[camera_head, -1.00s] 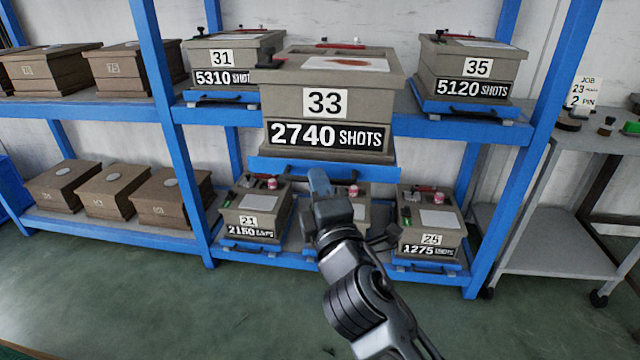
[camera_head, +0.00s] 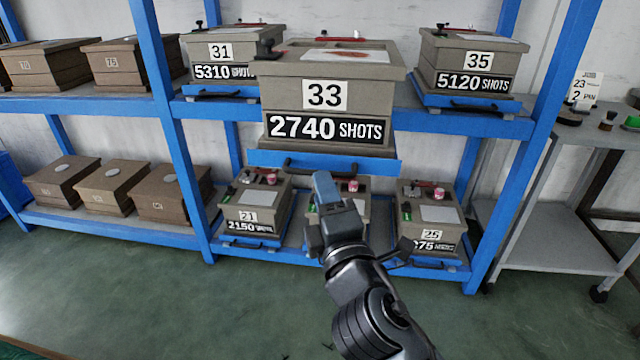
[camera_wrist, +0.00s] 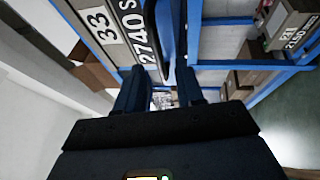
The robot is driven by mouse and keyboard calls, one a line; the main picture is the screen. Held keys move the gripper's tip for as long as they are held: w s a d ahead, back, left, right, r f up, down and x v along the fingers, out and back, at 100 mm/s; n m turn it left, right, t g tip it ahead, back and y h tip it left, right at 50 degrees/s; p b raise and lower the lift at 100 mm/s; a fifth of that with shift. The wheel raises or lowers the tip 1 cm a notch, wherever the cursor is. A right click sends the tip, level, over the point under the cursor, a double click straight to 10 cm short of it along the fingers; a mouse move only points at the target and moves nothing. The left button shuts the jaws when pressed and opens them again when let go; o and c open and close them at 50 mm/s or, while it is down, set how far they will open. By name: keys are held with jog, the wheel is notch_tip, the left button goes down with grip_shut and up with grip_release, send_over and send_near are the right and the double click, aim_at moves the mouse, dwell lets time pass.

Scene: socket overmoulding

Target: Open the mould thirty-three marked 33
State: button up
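Mould 33 (camera_head: 390,92) is a grey-brown box with a "33" label and a "2740 SHOTS" plate, and its lid is on. It sits on a blue tray (camera_head: 385,166) that sticks out from the middle shelf. The tray has a dark handle (camera_head: 290,166) on its front. My gripper (camera_head: 325,185) is just below and in front of the tray, near the handle's right part; whether it touches is unclear. In the wrist view my gripper (camera_wrist: 162,85) has its two fingers apart, with the tray's handle and edge ahead of the gap. Mould 33 (camera_wrist: 110,48) shows at the upper left there.
Mould 31 (camera_head: 250,50) stands behind left and mould 35 (camera_head: 435,55) behind right. Moulds 21 (camera_head: 275,212) and 25 (camera_head: 445,225) sit below, with another partly hidden behind my arm. Blue shelf posts (camera_head: 540,150) flank the bay. A grey trolley (camera_head: 540,245) stands right. The floor in front is clear.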

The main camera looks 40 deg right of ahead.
jog(key=shift+v, duration=1.95)
jog(key=s+a+f+m+g+y, duration=0.1)
jog(key=s+a+f+m+y, duration=0.25)
jog(key=s+f, duration=0.35)
jog(key=s+a+f+m+g+y, duration=0.1)
jog(key=s+a+f+m+y, duration=0.1)
jog(key=s+a+f+y, duration=0.5)
jog(key=s+d+r+m, duration=0.15)
jog(key=s+m, duration=0.25)
jog(key=s, duration=0.4)
jog(key=s+r+m, duration=0.3)
jog(key=s, duration=0.5)
notch_tip(320, 180, up, 17)
jog(key=p, duration=1.6)
jog(key=shift+w+g+h, duration=0.3)
jog(key=shift+h, duration=0.15)
jog(key=shift+d+m, duration=0.2)
jog(key=shift+m, duration=0.05)
